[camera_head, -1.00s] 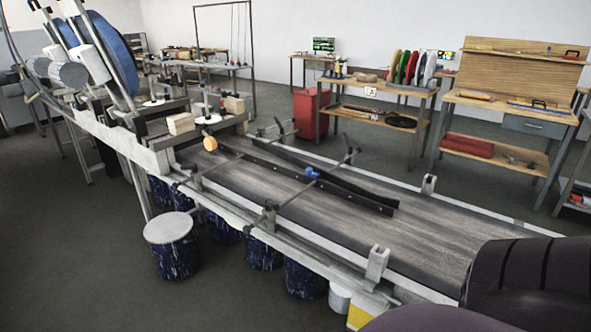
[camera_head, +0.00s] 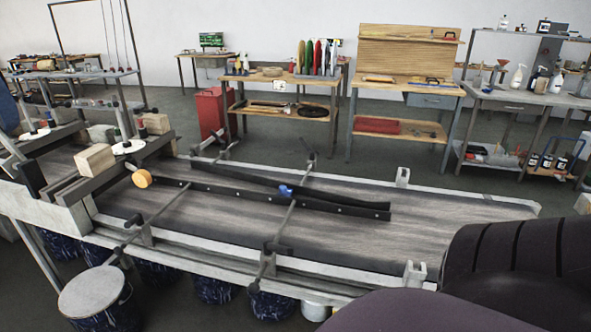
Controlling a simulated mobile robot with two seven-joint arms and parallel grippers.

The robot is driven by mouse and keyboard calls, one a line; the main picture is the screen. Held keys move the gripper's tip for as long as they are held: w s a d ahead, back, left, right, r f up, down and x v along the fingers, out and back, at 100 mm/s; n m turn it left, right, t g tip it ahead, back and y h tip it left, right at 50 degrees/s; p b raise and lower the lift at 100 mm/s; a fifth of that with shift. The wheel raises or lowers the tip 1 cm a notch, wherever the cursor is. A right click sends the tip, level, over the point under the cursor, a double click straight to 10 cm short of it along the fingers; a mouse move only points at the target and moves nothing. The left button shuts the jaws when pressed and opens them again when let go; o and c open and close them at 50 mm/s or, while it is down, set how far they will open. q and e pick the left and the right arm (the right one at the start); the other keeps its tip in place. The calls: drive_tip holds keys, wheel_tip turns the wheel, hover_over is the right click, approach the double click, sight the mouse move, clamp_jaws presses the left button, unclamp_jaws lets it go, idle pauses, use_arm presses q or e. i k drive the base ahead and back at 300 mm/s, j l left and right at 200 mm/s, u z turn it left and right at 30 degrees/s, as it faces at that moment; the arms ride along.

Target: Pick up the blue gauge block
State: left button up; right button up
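A small blue object (camera_head: 285,190) sits at the crossing of a dark guide rail and a cross rod over the conveyor. It is too small to tell whether it is a gauge block or a clamp knob. No other clear blue block shows. Neither of my grippers is in view.
Wooden blocks (camera_head: 94,160) stand at left. A red bin (camera_head: 211,113), a wooden workbench (camera_head: 404,88) and a grey bench (camera_head: 520,96) stand behind, across open floor.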

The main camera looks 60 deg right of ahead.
sight(283, 191)
drive_tip(key=i+j+z, duration=0.2)
drive_tip(key=z, duration=0.15)
drive_tip(key=i+j+z, duration=0.55)
drive_tip(key=z, duration=0.15)
drive_tip(key=i+j+z, duration=0.15)
drive_tip(key=j+z, duration=0.2)
drive_tip(key=i+j+z, duration=0.15)
drive_tip(key=j+z, duration=0.6)
drive_tip(key=j, duration=0.15)
